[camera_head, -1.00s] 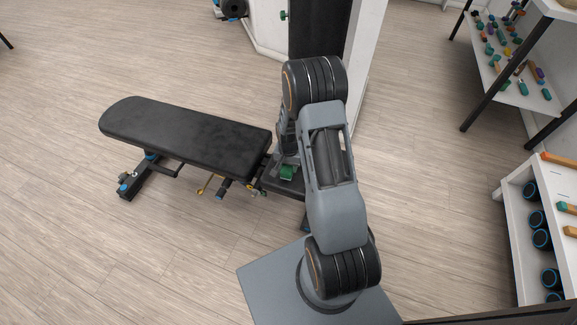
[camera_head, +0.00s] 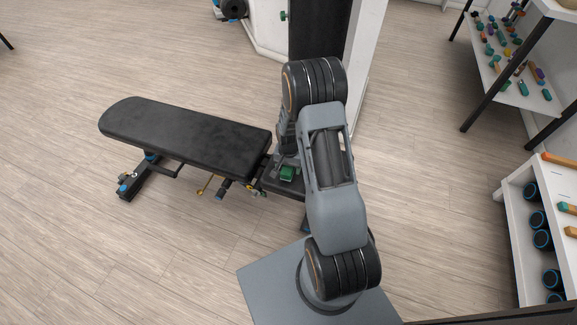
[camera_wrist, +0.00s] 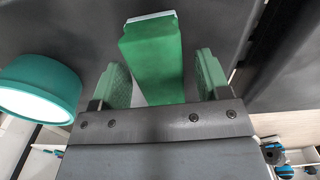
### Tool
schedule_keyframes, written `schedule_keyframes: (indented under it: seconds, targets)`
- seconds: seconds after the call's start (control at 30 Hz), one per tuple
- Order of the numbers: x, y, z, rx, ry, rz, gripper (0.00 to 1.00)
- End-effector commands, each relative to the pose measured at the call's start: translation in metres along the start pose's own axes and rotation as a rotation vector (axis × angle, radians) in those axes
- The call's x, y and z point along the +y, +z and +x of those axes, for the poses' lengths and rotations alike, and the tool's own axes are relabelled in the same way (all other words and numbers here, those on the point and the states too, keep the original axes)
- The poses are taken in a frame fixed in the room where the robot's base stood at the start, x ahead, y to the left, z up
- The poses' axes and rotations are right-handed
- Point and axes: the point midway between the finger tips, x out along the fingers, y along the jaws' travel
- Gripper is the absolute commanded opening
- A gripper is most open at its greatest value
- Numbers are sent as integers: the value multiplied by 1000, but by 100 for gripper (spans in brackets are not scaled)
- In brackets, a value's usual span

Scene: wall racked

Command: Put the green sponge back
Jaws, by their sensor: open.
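The green sponge (camera_wrist: 152,58), a block with a pale end, lies over the dark bench seat in the wrist view. It is between the two green finger pads of my gripper (camera_wrist: 161,66), with visible gaps on both sides. My gripper is open. In the head view a small green block (camera_head: 287,173), which looks like the sponge, shows at the small seat end of the black bench (camera_head: 185,135). My arm hides most of the gripper there.
A teal round object (camera_wrist: 42,82) with a pale end is close at the left of the wrist view. A shelf with several small coloured items (camera_head: 497,70) stands at the upper right. A white rack (camera_head: 515,235) holds dumbbells at right. The floor left of the bench is clear.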

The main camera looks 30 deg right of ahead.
Motion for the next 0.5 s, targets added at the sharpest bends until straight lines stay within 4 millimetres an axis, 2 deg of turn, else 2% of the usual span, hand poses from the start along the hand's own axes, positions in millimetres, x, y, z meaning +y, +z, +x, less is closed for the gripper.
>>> schedule_keyframes:
  seconds: [0.23,0.3,0.5]
  targets:
    - [0,0,-3,0,0,0,70]
    - [0,-1,-25,4,-2,0,70]
    - [-4,-5,-70,4,-2,0,70]
